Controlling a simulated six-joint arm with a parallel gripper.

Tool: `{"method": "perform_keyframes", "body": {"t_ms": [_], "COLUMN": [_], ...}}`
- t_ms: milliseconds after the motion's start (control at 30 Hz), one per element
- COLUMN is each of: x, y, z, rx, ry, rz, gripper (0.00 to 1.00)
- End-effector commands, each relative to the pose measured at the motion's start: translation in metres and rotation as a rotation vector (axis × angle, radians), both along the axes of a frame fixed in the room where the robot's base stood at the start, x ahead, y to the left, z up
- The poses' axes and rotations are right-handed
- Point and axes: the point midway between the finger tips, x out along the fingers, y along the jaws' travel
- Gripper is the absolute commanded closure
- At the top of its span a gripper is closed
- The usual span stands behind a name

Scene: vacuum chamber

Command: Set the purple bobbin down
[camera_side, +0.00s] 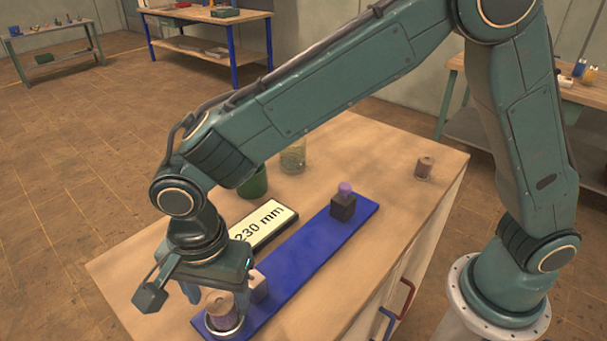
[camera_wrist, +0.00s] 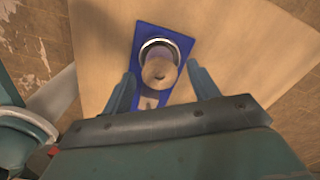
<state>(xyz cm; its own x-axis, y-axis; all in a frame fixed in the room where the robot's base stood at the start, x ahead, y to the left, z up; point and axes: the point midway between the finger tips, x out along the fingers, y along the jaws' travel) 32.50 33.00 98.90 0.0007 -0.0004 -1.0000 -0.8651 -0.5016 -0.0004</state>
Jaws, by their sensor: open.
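The purple bobbin (camera_side: 221,309), with a wooden top, stands upright at the near left end of the blue board (camera_side: 287,268), seated in a pale metal ring (camera_side: 239,327). In the wrist view the bobbin (camera_wrist: 159,73) shows from above inside the ring (camera_wrist: 158,45). My gripper (camera_side: 222,290) is at the bobbin. In the wrist view my gripper's fingers (camera_wrist: 163,85) are spread on either side of it, with a gap on each side. The lower part of the bobbin is hidden by the ring.
A pale block (camera_side: 258,286) stands on the board close behind the bobbin. A dark block with a purple top (camera_side: 343,205) stands at the far end. A "230 mm" sign (camera_side: 263,226), green container (camera_side: 254,184), glass jar (camera_side: 293,157) and brown spool (camera_side: 424,168) stand on the bench.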

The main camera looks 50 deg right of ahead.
Motion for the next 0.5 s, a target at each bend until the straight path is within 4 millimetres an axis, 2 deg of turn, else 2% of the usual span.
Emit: {"method": "perform_keyframes", "body": {"t_ms": [500], "x": [0.0], "y": [0.0], "z": [0.08], "rx": [0.002], "ry": [-0.002], "rz": [0.0], "gripper": [0.4]}}
